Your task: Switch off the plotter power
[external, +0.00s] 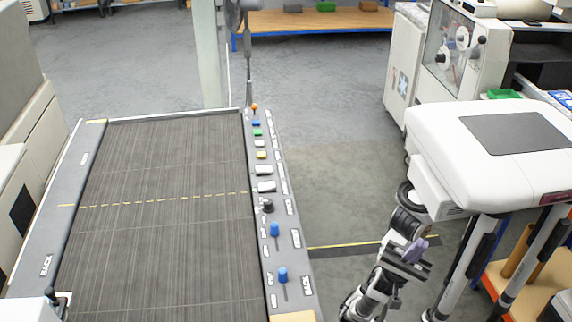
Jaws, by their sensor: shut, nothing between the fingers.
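The plotter seems to be the long grey bed (165,170) with dark ribbed matting on the left. A control strip (288,207) runs along its right edge. The strip carries an orange-topped lever (254,107), several coloured buttons and pale rockers, a black knob (267,206) and two blue-headed controls (275,229), (282,274). The labels are too small to read, so I cannot tell which one is the power control. My gripper (417,247) seems to be the part with purple fingers, right of the strip, well apart from it and touching no control. The fingers look shut and empty.
A white unit (490,120) with a grey top panel stands at right. A white machine (450,60) with a clear window stands behind it. A pale post (207,50) rises beyond the bed. Grey floor (345,190) with a yellow line lies free between strip and gripper.

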